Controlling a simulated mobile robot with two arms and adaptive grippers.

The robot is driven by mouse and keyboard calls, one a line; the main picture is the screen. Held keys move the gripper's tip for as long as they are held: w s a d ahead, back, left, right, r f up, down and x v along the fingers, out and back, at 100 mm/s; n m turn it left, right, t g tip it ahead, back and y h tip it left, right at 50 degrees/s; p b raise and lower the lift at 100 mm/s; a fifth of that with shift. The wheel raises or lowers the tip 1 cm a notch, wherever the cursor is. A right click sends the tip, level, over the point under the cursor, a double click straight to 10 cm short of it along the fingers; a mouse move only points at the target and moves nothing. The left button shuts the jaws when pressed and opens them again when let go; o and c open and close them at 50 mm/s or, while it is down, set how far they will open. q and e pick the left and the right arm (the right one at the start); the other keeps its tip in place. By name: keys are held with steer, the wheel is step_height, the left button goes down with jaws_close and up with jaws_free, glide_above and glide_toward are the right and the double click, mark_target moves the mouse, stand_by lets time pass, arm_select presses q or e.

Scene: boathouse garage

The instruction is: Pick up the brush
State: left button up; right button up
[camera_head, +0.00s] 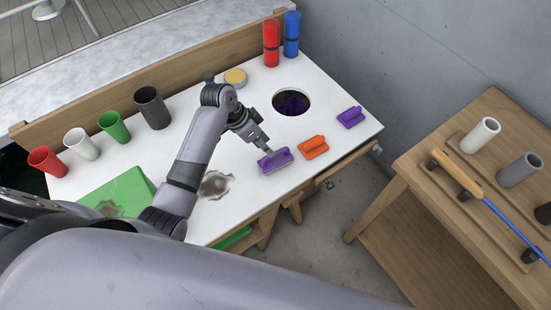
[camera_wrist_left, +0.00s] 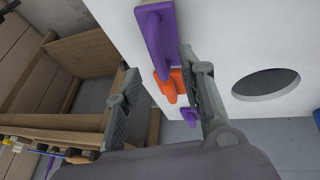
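A purple brush (camera_head: 275,160) with a raised handle lies on the white tabletop near its front edge. An orange one of similar shape (camera_head: 314,147) and another purple one (camera_head: 351,117) lie to its right. My left gripper (camera_head: 264,147) is at the near purple brush, its tip overlapping the brush in the head view. In the left wrist view, the two fingers (camera_wrist_left: 158,64) are spread apart, with the purple brush (camera_wrist_left: 157,42) just past the tips; nothing is visibly held. Contact cannot be told. My right gripper is not in view.
The white table (camera_head: 325,100) has a round hole (camera_head: 291,102). Red (camera_head: 47,161), white, green and dark cups line its back left; red and blue bottles (camera_head: 291,34) stand at the back. A green block (camera_head: 120,193) is at left. A wooden bench (camera_head: 420,180) stands right.

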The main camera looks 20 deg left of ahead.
mark_target(275, 158)
arm_select(q)
steer(key=x, duration=0.2)
steer(key=p+x, duration=0.1)
steer(key=x, duration=0.2)
steer(key=shift+w+d, duration=0.1)
steer(key=shift+d, duration=0.25)
steer(key=shift+c, duration=0.5)
jaws_close()
